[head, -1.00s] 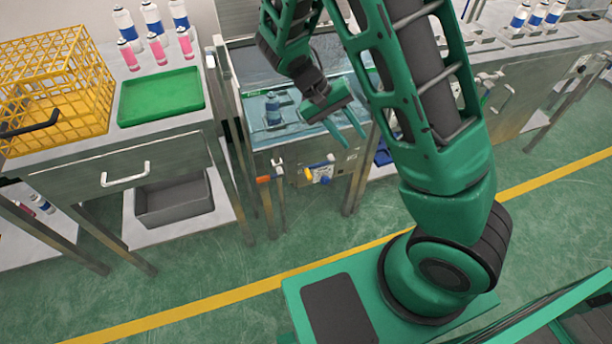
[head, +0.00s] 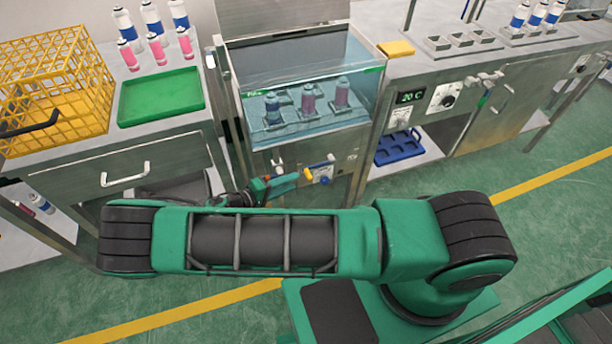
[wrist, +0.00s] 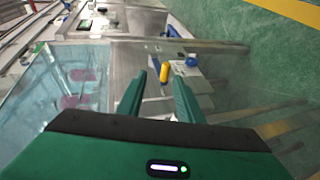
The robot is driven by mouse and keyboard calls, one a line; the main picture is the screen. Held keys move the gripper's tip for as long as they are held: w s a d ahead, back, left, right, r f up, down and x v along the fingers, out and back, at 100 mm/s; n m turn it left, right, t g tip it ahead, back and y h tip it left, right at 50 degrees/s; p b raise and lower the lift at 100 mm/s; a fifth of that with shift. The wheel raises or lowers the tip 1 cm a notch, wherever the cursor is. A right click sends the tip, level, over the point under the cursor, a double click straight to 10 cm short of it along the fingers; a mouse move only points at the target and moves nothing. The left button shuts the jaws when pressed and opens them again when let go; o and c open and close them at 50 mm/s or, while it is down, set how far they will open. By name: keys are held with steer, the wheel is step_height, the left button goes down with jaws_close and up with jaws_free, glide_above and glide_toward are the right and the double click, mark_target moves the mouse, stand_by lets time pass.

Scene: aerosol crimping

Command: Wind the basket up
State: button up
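The water bath (head: 300,65) has clear walls and a steel front. In it a grey basket (head: 325,118) with cups holds one blue can (head: 272,107) and two pinkish cans (head: 308,98); the water blurs their depth. My gripper (head: 294,181) is low before the bath front, left of the crank. In the wrist view my gripper (wrist: 160,84) is open, with the yellow handle appearing between and beyond its fingertips. Contact is unclear.
On the left table are a yellow wire crate (head: 55,85), a green tray (head: 160,97) and several cans. At right, a bench has a 20 C display (head: 410,97) and a blue rack (head: 398,147) below. Open floor lies in front.

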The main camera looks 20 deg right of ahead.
mark_target(307, 176)
steer(key=shift+n+t, duration=0.3)
steer(key=shift+t, duration=0.3)
steer(key=x, duration=0.3)
steer(key=f+x, duration=0.1)
steer(key=x, duration=0.6)
steer(key=shift+w+a+f, duration=0.1)
steer(key=shift+a+f, duration=0.1)
steer(key=shift+f, duration=0.1)
jaws_close()
steer(key=shift+a+f, duration=0.1)
steer(key=shift+a, duration=0.2)
